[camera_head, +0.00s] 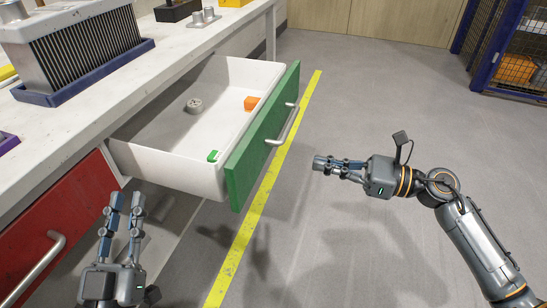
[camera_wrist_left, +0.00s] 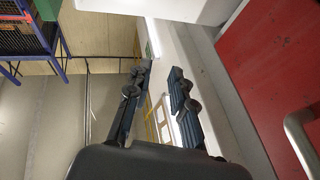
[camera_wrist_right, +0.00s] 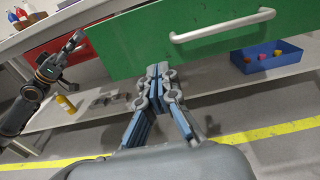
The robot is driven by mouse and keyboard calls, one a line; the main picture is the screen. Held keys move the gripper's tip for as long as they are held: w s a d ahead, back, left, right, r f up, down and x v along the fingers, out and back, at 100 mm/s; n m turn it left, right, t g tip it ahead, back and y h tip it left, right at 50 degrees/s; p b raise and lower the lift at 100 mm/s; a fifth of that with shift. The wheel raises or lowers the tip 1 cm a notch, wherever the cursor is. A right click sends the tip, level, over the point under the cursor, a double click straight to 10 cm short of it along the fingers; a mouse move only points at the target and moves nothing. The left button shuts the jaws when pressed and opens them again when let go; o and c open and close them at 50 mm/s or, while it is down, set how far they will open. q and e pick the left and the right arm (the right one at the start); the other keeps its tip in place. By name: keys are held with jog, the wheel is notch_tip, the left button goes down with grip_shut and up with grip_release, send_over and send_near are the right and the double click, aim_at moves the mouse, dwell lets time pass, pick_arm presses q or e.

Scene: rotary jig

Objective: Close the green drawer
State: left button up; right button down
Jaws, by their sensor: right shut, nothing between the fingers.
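The green drawer (camera_head: 254,142) stands pulled out from the white workbench, its green front facing right with a silver bar handle (camera_head: 284,126). Inside its white box lie a grey round part (camera_head: 194,105), an orange block (camera_head: 251,103) and a small green piece (camera_head: 213,156). In the right wrist view the green front (camera_wrist_right: 210,28) and handle (camera_wrist_right: 222,25) are just ahead of my right gripper (camera_wrist_right: 158,70). My right gripper (camera_head: 318,163) is shut and empty, apart from the handle. My left gripper (camera_head: 126,199) is open and empty, left of the drawer near the red drawer.
A red drawer (camera_head: 60,220) with a handle is at the left. A finned grey unit in a blue tray (camera_head: 88,83) stands on the bench. A blue bin (camera_wrist_right: 268,62) sits on the lower shelf. The floor right of the drawer is clear.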

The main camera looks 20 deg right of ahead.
aim_at(261, 151)
pick_arm(q)
jog(key=shift+s+r+t, duration=0.15)
jog(key=shift+r+t, duration=0.15)
jog(key=shift+r, duration=0.1)
pick_arm(e)
jog(key=x, duration=1.1)
